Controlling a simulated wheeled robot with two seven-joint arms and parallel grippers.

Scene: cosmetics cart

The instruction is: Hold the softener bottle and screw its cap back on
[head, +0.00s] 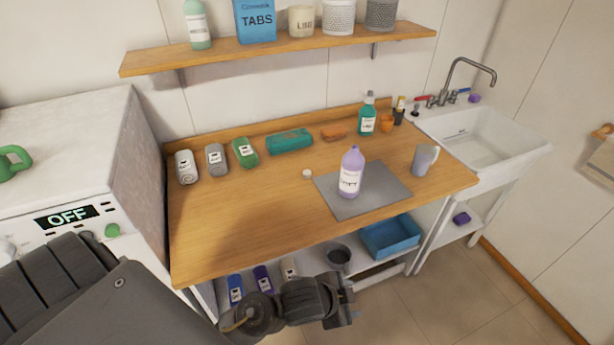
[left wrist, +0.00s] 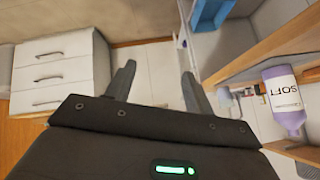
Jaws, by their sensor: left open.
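The lavender softener bottle (head: 350,178) stands upright on a grey mat (head: 392,187) on the wooden counter. A small white round piece, apparently the cap (head: 307,173), lies on the counter just left of the mat. My left gripper (head: 350,300) is in front of the counter, below its front edge and apart from the bottle. Its two fingers stand apart and empty in the left wrist view (left wrist: 160,88). My right gripper is not in view.
Several containers line the counter's back, including a teal spray bottle (head: 367,120). A grey mug (head: 425,160) stands right of the mat. A lower shelf holds a blue bin (head: 391,237) and a dark pot (head: 338,255). The counter's front left (head: 230,225) is clear.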

